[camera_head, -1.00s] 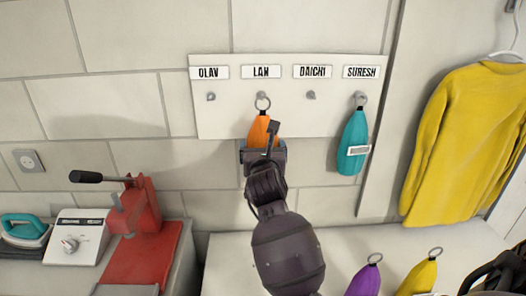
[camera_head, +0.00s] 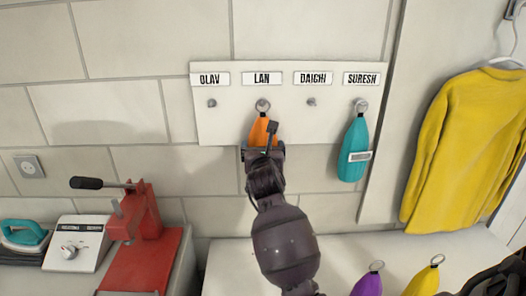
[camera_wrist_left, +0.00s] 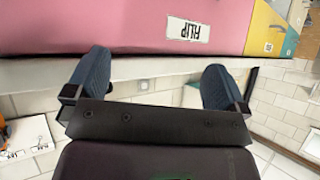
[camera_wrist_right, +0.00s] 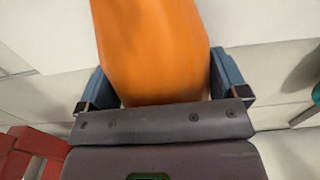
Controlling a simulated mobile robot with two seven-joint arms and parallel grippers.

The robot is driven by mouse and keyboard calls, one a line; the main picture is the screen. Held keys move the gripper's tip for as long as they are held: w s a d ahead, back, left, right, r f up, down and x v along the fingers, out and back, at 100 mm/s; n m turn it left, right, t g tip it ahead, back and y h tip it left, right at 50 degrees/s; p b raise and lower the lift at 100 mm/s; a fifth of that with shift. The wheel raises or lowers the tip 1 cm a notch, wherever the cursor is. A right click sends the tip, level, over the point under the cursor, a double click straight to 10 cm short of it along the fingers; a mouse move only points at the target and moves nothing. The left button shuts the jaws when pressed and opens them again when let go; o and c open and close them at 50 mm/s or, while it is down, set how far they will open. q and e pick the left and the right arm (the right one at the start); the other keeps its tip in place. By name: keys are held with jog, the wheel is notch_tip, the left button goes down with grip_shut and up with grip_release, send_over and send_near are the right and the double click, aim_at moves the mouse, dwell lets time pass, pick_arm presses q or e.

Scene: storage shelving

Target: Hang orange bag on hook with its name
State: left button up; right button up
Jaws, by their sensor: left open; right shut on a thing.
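The orange bag (camera_head: 260,130) is upright at the board (camera_head: 287,127), below the LAN label (camera_head: 262,78). Its metal ring (camera_head: 263,105) overlaps the LAN hook in the head view; I cannot tell for sure whether it is around the hook. My right gripper (camera_head: 264,150) is shut on the bag's lower part. The bag fills the space between the fingers in the right wrist view (camera_wrist_right: 155,50). The bag's own name tag is hidden. My left gripper (camera_wrist_left: 150,85) is open and empty, seen only in its wrist view, near a pink surface labelled FILIP (camera_wrist_left: 188,28).
A teal bag (camera_head: 355,150) hangs under SURESH. The OLAV hook (camera_head: 212,103) and DAICHI hook (camera_head: 311,102) are bare. Purple (camera_head: 368,284) and yellow (camera_head: 425,281) bags are on the white surface below. A red press (camera_head: 140,235) stands at lower left; a yellow sweater (camera_head: 465,145) hangs at right.

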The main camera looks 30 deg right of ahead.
jog(key=shift+w+d+f, duration=0.3)
jog(key=shift+w+d, duration=0.1)
jog(key=shift+w, duration=0.35)
dwell(0.4)
jog(key=o, duration=1.2)
jog(key=shift+f, duration=0.15)
jog(key=b+v, duration=0.1)
jog(key=v, duration=1)
jog(key=shift+b, duration=0.3)
